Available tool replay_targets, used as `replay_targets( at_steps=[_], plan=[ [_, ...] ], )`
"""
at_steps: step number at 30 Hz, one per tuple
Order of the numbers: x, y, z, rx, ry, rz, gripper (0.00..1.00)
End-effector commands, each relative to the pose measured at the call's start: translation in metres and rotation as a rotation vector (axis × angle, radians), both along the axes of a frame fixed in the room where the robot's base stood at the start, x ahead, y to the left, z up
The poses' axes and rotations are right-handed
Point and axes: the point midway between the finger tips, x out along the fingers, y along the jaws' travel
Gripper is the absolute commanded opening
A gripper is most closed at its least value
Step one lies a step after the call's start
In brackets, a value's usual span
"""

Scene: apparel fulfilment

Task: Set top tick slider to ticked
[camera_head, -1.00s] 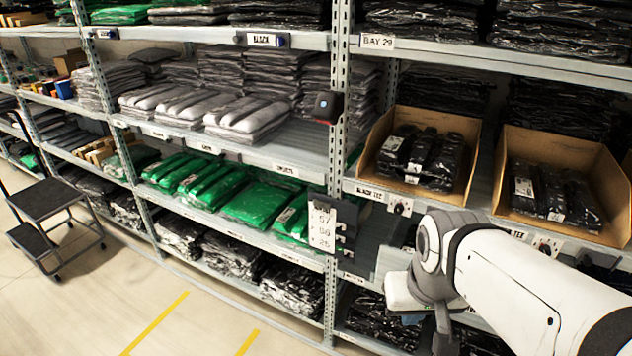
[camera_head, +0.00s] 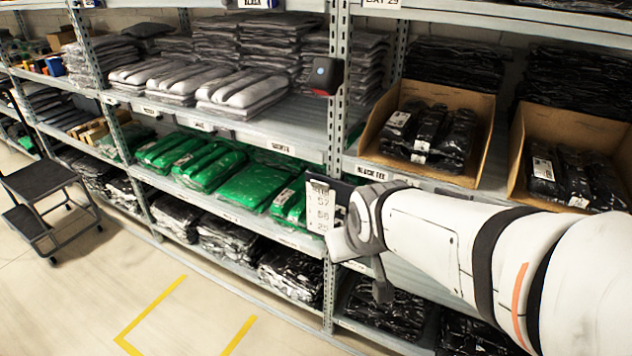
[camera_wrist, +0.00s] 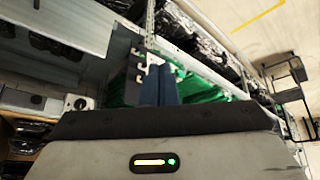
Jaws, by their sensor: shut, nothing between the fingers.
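A small white panel (camera_head: 321,205) with a column of printed numbers hangs on the shelf upright. Dark tabs stuck out of its right side in the earlier head view; my arm now hides that side and the sliders' settings. In the wrist view the panel (camera_wrist: 134,80) is seen nearly edge-on, with dark tabs just left of my fingers. My gripper (camera_wrist: 159,72) shows two blue fingers pressed together and empty. The fingertips are close to the panel; I cannot tell whether they touch. In the head view the gripper body (camera_head: 342,246) is at the panel's lower right.
Metal shelving holds green packs (camera_head: 253,187), grey stacks and black bagged garments. A cardboard bin (camera_head: 474,106) of black packs is above my arm. A black and red device (camera_head: 324,77) sits on the upright above the panel.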

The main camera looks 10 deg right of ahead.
Motion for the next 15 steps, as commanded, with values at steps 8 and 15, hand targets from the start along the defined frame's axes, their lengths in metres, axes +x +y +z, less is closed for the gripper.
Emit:
replay_targets(
  at_steps=[8, 15],
  plan=[
    [0.111, 0.015, -0.103, -0.14, -0.444, 0.243, 0.0],
    [0.178, 0.008, -0.147, -0.39, -0.859, 0.276, 0.0]
  ],
)
